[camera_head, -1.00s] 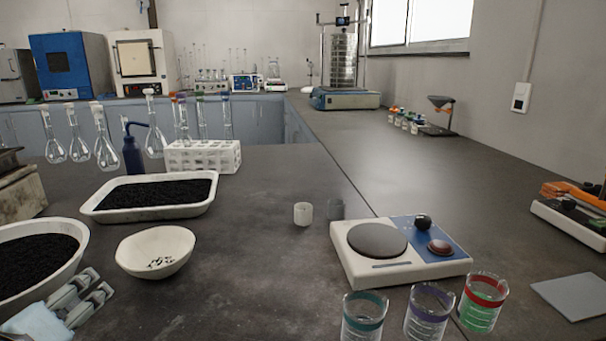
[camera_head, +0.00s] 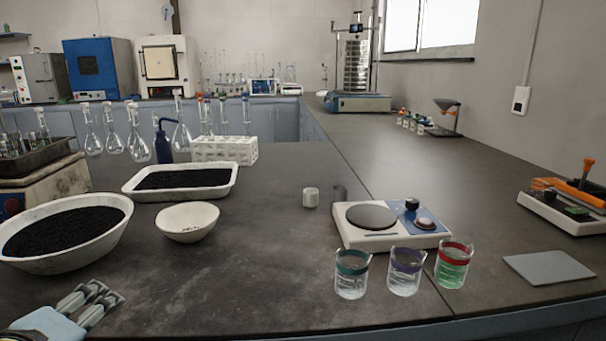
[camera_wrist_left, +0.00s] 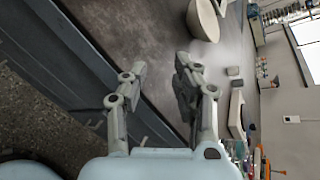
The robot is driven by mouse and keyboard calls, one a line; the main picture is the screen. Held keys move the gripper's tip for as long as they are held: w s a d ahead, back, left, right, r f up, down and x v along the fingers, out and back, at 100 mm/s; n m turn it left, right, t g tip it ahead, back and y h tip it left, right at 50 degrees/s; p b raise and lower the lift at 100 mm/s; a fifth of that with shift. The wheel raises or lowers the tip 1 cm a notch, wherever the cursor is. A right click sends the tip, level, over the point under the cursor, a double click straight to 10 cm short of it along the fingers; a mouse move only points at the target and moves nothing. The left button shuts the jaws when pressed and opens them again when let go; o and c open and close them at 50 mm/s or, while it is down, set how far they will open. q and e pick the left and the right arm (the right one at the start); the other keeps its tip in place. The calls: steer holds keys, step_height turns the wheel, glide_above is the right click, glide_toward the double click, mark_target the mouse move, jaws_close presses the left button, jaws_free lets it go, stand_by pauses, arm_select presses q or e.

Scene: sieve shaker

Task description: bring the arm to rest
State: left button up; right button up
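My left gripper (camera_head: 108,290) is at the lower left of the head view, near the table's front edge and in front of the large white basin (camera_head: 118,232). In the left wrist view my left gripper (camera_wrist_left: 160,66) has its two fingers apart, with nothing between them. The dark bench top (camera_wrist_left: 150,25) and its edge show beyond the fingers. My right gripper is not in view.
Beside the basin of black grains are a white bowl (camera_head: 187,237) and a tray (camera_head: 131,193). A hotplate (camera_head: 385,241) and several labelled beakers (camera_head: 405,285) stand to the right. The bench between bowl and beakers is clear.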

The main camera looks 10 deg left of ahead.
arm_select(q)
steer(key=s+d+f+n+g+h, duration=0.2)
steer(key=s+f+n+g, duration=0.25)
steer(key=s+n, duration=0.4)
steer(key=s+d+f+n+g+h, duration=0.1)
steer(key=s+d+f+n+g, duration=0.15)
steer(key=s+n+g, duration=0.65)
step_height(320, 180, down, 26)
steer(key=a+n+t, duration=0.3)
steer(key=n, duration=0.1)
steer(key=s+f+g, duration=0.1)
steer(key=s+f, duration=1.5)
steer(key=s, duration=0.2)
steer(key=shift+s+a, duration=0.2)
steer(key=shift+a, duration=0.15)
